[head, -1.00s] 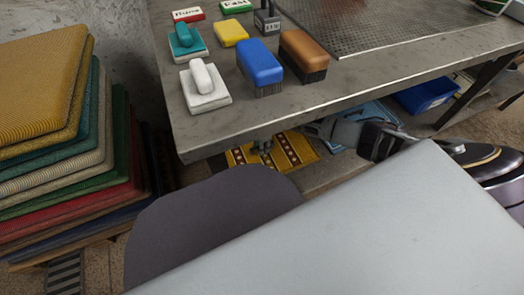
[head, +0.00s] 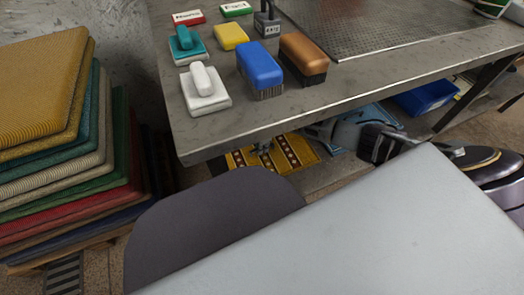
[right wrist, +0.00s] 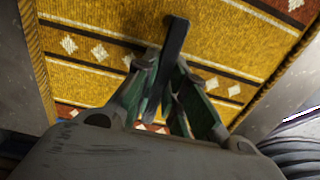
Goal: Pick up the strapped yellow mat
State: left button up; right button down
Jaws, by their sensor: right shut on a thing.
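The yellow mat (head: 301,150) with brown bands and pale diamonds shows under the front edge of the table in the head view; the table hides part of it. It fills most of the right wrist view (right wrist: 245,40). A dark strap (right wrist: 176,38) stands out from the mat between the fingers there. My left gripper is in neither view.
A metal table (head: 350,95) overhangs the mat and carries several brushes and pads, including a blue brush (head: 260,65). A stack of coloured mats (head: 60,150) stands at the left. A blue bin (head: 425,98) and a rug machine (head: 490,165) are at the right.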

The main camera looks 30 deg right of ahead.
jog(key=shift+r, duration=0.1)
